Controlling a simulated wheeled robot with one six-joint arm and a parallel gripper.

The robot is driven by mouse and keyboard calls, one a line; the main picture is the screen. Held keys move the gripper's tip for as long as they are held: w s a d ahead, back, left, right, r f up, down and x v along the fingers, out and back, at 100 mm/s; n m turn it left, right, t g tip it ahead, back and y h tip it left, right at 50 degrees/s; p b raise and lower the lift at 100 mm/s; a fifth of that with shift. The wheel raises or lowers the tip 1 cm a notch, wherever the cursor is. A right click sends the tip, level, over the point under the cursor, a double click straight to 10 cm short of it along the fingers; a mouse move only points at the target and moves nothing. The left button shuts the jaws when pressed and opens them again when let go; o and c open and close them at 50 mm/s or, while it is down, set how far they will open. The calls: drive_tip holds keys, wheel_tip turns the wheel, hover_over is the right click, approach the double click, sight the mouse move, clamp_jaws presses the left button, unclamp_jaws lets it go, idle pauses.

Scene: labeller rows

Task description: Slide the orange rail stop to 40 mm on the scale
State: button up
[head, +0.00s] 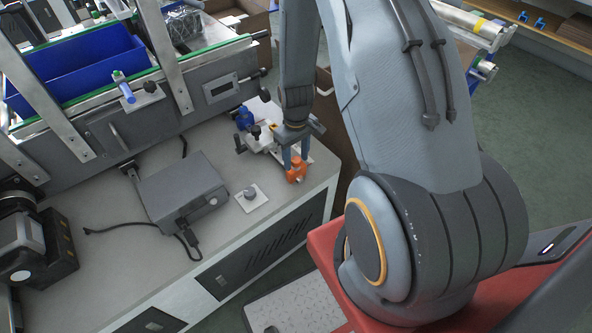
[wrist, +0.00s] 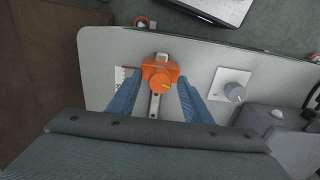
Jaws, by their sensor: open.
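The orange rail stop (head: 296,170) sits near the front end of a short metal rail (head: 307,158) at the right end of the bench. In the wrist view the orange rail stop (wrist: 160,76) has a round orange knob on top, and the rail (wrist: 154,106) runs beneath it. A white scale plate (wrist: 122,77) lies beside the rail; its marks are too small to read. My gripper (head: 296,160) points down at the stop. In the wrist view its two blue fingers (wrist: 158,92) are apart, one on each side of the rail. I cannot tell whether they touch the stop.
A white plate with a grey knob (head: 251,196) lies near the stop. A grey box (head: 182,190) with a cable stands farther left. A blue fitting (head: 244,118) is behind the rail. The conveyor with a blue crate (head: 80,68) runs along the back. The bench front is mostly clear.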

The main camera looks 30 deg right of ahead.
clamp_jaws()
drive_tip(key=shift+w, duration=0.1)
drive_tip(key=shift+w, duration=0.1)
drive_tip(key=shift+w+a+b, duration=0.2)
drive_tip(key=shift+w+b, duration=0.1)
drive_tip(key=shift+w, duration=0.6)
drive_tip(key=shift+w+a+b, duration=0.15)
drive_tip(key=shift+w+b, duration=0.1)
drive_tip(key=shift+w, duration=0.65)
drive_tip(key=shift+o, duration=0.5)
unclamp_jaws()
drive_tip(key=shift+r, duration=0.1)
